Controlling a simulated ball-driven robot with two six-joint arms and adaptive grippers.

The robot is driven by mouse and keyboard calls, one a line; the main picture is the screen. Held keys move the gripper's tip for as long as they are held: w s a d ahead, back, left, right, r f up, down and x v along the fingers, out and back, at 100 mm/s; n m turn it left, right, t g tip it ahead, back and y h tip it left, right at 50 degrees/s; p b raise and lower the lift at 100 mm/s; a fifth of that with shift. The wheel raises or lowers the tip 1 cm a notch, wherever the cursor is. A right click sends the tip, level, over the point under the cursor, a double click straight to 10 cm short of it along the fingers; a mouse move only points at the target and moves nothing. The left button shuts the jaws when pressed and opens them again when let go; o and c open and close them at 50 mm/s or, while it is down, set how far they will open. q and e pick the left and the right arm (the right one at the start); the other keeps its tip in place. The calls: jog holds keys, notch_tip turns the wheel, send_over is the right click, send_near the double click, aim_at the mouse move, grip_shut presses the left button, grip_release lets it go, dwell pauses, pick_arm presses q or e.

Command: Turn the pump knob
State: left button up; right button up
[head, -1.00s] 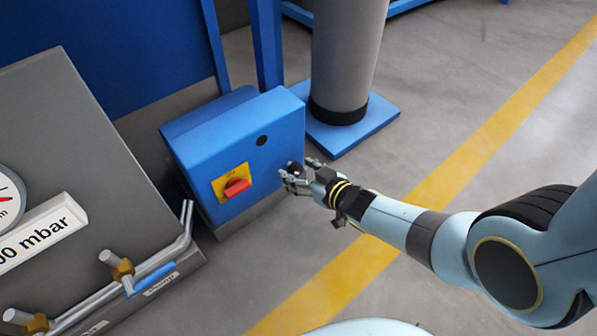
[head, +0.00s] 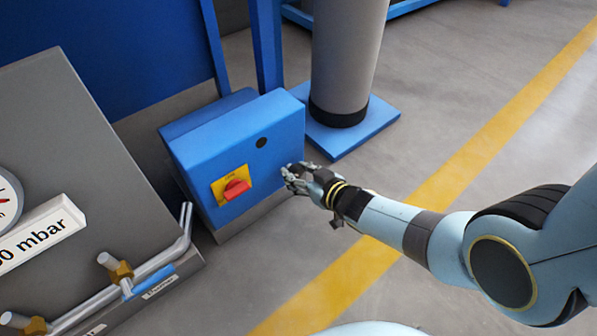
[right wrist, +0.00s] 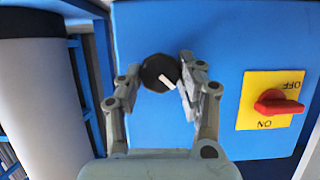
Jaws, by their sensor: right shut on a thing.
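The pump knob (right wrist: 158,72) is a round black knob with a white pointer line on the blue box's front face. It shows in the right wrist view between the two fingers of my right gripper (right wrist: 158,88). The fingers are shut on it from either side. In the head view the right gripper (head: 292,176) is at the box's right front, and its fingers mostly hide the knob. The white line slants down to the right in the wrist view. My left gripper is in neither view.
The blue box (head: 220,150) also carries a red rotary switch (head: 236,190) on a yellow plate and a dark round spot (head: 262,142). A grey column (head: 345,60) stands behind it. A grey panel (head: 70,130) with pipes and a blue-handled valve is left. Floor at right is clear.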

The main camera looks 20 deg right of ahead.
jog(key=shift+m, duration=0.4)
jog(key=shift+d+m+y+p, duration=0.15)
jog(key=shift+m+y+p, duration=0.15)
jog(key=shift+m+y, duration=0.45)
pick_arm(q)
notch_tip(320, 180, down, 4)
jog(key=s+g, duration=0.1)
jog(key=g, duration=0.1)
pick_arm(e)
jog(key=shift+f+m+g+y, duration=0.1)
jog(key=shift+m+g+y, duration=0.15)
jog(key=shift+m+g, duration=0.1)
jog(key=m+y+b, duration=0.1)
jog(key=m+y, duration=0.1)
jog(key=m, duration=0.1)
jog(key=shift+w+d+f+b, duration=0.1)
jog(key=shift+d+b, duration=0.05)
jog(key=shift+b, duration=0.25)
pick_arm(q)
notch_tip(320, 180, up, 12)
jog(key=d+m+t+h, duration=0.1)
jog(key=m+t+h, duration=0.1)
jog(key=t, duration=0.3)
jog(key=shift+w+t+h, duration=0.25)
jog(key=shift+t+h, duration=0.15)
